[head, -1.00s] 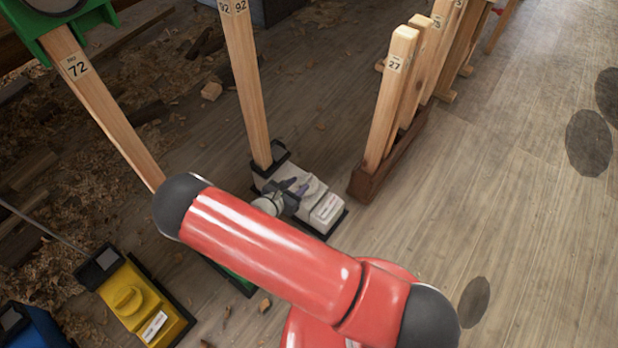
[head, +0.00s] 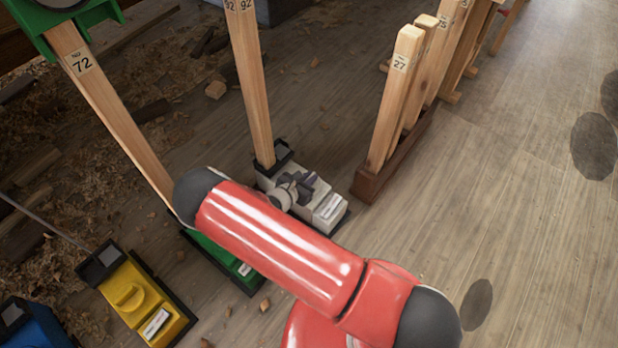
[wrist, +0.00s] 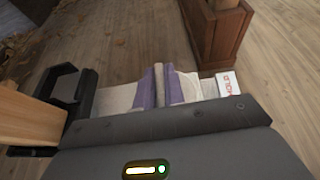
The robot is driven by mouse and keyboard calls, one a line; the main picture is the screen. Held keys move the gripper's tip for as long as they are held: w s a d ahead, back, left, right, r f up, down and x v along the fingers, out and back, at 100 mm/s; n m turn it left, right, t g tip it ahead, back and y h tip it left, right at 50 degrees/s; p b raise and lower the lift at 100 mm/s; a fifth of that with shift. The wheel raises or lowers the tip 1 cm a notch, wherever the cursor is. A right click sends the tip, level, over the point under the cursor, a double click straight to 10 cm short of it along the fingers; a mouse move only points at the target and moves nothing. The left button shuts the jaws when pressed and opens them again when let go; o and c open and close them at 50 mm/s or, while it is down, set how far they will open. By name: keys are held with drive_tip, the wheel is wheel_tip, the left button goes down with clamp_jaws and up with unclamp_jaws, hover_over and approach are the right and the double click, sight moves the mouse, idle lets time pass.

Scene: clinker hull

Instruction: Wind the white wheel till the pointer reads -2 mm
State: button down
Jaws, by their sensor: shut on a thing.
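The white unit (head: 330,207) stands on the floor in a dark tray at the foot of a wooden post marked 92 (head: 248,85). Its white wheel (wrist: 188,88) shows in part in the wrist view, with a raised bar across it. My gripper (head: 304,188) is down at the wheel. In the wrist view, its purple pads (wrist: 148,92) sit on both sides of the bar, shut on it. The grey gripper body hides the near part of the unit. I cannot make out a pointer or scale reading in either view.
A yellow unit (head: 133,297) with a similar knob stands at lower left, with a green unit (head: 215,252) partly behind my arm. A brown rack (head: 372,186) holding upright timbers (head: 395,95) stands close right of the white unit. Open floor lies farther right.

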drive_tip(key=shift+f+m+b, duration=0.1)
drive_tip(key=shift+m+b, duration=0.2)
drive_tip(key=shift+a+f+m+g+h+b, duration=0.1)
drive_tip(key=shift+m+g+h+b, duration=0.7)
drive_tip(key=shift+m+b, duration=0.15)
drive_tip(key=m+g+h+b, duration=0.2)
drive_tip(key=m+g+b, duration=0.1)
drive_tip(key=shift+f, duration=0.1)
drive_tip(key=m+g+h+b, duration=0.1)
drive_tip(key=m+g+b, duration=0.1)
drive_tip(key=g, duration=0.1)
drive_tip(key=shift+m+b, duration=0.25)
drive_tip(key=shift+b, duration=0.05)
drive_tip(key=shift+r+m+g+h+b, duration=0.15)
drive_tip(key=shift+m+g+b, duration=0.15)
drive_tip(key=shift+m+g, duration=0.3)
drive_tip(key=shift+r+m+g+h+b, duration=0.15)
drive_tip(key=shift+m+g+b, duration=0.1)
drive_tip(key=shift+m+g, duration=0.3)
drive_tip(key=shift+g, duration=0.35)
drive_tip(key=c, duration=1.5)
unclamp_jaws()
